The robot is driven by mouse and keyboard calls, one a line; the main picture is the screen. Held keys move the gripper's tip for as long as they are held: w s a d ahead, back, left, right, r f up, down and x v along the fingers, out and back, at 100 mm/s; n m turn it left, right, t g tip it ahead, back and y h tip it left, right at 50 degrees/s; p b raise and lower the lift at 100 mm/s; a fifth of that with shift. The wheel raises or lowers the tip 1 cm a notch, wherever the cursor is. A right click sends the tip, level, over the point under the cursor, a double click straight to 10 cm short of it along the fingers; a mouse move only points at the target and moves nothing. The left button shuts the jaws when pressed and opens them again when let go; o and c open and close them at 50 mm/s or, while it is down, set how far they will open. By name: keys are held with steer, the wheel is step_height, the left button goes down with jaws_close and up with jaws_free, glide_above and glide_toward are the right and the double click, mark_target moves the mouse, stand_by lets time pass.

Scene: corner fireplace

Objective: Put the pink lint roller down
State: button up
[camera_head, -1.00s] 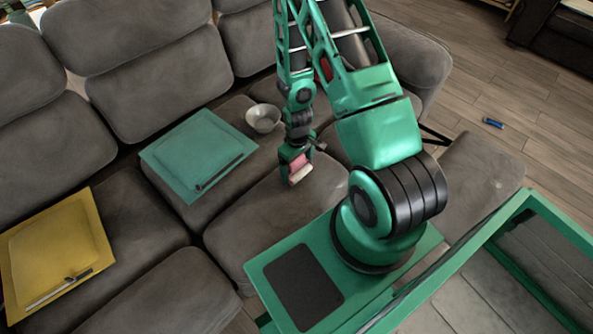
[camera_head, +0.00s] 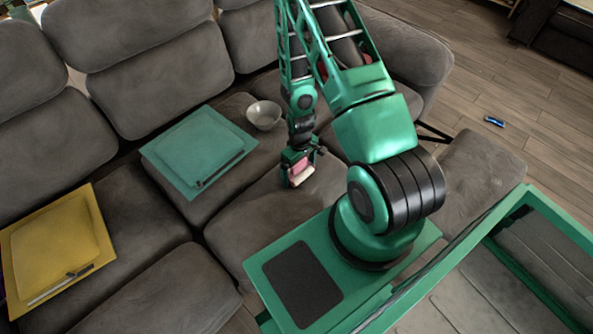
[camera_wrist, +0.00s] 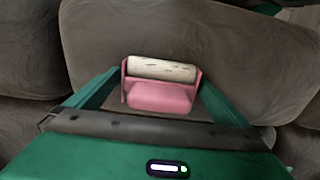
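The pink lint roller (camera_head: 302,173) has a pink frame and a pale, speckled roll. My gripper (camera_head: 298,168) points down over the grey sofa seat and is shut on the lint roller. In the wrist view the lint roller (camera_wrist: 160,97) lies between the two green fingers, its pale roll at the far side. The sofa seat (camera_head: 255,215) is below it. The gap between roller and cushion is hard to judge, so I cannot tell whether they touch.
A grey bowl (camera_head: 263,114) stands on the seat behind and left of my gripper. A teal folder-like item (camera_head: 198,150) lies to the left, with a yellow one (camera_head: 60,245) farther left. A small blue object (camera_head: 494,121) lies on the wooden floor. The seat in front of my gripper is clear.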

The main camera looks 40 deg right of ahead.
steer(key=shift+r, duration=0.1)
step_height(320, 180, up, 12)
steer(key=shift+r, duration=0.1)
step_height(320, 180, up, 8)
steer(key=m, duration=0.1)
glide_above(307, 168)
steer(key=s+d+r+m+h, duration=0.1)
steer(key=s+r, duration=0.1)
steer(key=r, duration=0.3)
steer(key=s+d+r+m, duration=0.2)
steer(key=r, duration=0.4)
steer(key=s+a+r+m+y, duration=0.1)
steer(key=s+r+m, duration=0.3)
steer(key=s+r, duration=1)
steer(key=shift+s+a+m, duration=0.3)
steer(key=shift+s+a, duration=0.25)
steer(key=shift+s, duration=0.1)
steer(key=shift+w+f, duration=0.2)
steer(key=shift+w, duration=0.5)
